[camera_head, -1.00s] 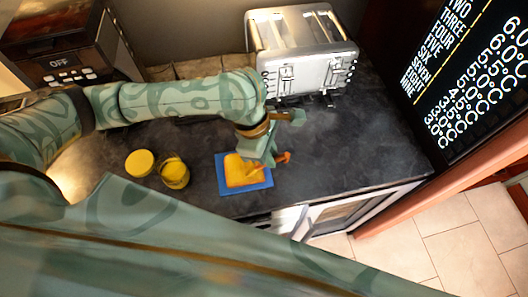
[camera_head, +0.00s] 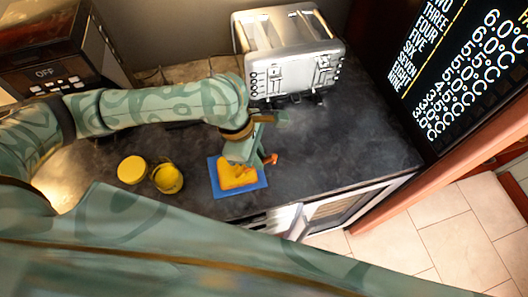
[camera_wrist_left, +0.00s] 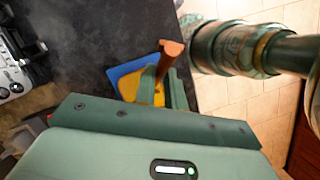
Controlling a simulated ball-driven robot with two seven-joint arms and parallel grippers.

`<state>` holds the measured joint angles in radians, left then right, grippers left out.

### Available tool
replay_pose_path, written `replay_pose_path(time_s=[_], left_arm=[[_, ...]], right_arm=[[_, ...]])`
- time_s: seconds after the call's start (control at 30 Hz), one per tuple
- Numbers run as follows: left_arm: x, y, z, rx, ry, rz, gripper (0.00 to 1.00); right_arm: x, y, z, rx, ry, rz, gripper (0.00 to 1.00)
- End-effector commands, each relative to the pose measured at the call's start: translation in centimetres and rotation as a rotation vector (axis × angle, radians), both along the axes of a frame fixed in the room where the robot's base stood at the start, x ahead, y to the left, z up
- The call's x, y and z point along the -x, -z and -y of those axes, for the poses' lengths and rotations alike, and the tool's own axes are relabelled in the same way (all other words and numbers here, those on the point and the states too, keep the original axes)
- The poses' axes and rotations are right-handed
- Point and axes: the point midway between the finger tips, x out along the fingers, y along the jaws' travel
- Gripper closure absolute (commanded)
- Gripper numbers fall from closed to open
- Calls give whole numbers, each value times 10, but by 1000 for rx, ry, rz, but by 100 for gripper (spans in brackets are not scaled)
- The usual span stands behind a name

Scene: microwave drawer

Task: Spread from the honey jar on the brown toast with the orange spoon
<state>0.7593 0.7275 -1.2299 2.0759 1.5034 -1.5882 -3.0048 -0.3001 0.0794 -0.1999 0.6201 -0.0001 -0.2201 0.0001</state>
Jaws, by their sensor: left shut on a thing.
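The toast (camera_head: 228,182) lies on a blue board (camera_head: 258,187) near the counter's front edge. Its visible top looks yellow. My left gripper (camera_head: 243,158) is directly over the toast, shut on the orange spoon (camera_head: 270,159). In the left wrist view the end of the spoon's handle (camera_wrist_left: 172,47) sticks up between the fingers (camera_wrist_left: 165,88). The spoon's bowl is hidden, so I cannot tell whether it touches the toast. The honey jar (camera_head: 168,181) stands open left of the board with yellow contents. My right gripper is out of view.
A yellow disc, likely the jar's lid (camera_head: 132,169), lies left of the jar. A silver toaster (camera_head: 290,68) stands at the back. A dark appliance (camera_head: 50,50) is at the back left. The counter (camera_head: 350,145) is clear on the right.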

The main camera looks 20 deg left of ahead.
Motion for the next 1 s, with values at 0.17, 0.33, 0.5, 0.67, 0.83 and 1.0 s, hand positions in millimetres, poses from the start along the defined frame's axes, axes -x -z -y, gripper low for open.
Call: replay_pose_path(time_s=[0.17, 0.33, 0.5, 0.67, 0.83, 1.0], left_arm=[[4, 2, -6, -5, 1, -5, 100], [4, 3, -6, -6, 0, -6, 100], [7, 3, -10, -7, 0, -6, 100], [12, 3, -19, -8, -1, -5, 100], [17, 2, -27, -7, 0, -6, 100], [20, 1, -31, -5, 0, -5, 100]], right_arm=[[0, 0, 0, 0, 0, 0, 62], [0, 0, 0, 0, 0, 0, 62], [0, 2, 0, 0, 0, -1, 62], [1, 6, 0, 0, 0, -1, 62], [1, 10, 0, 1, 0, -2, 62], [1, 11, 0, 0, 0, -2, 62]])
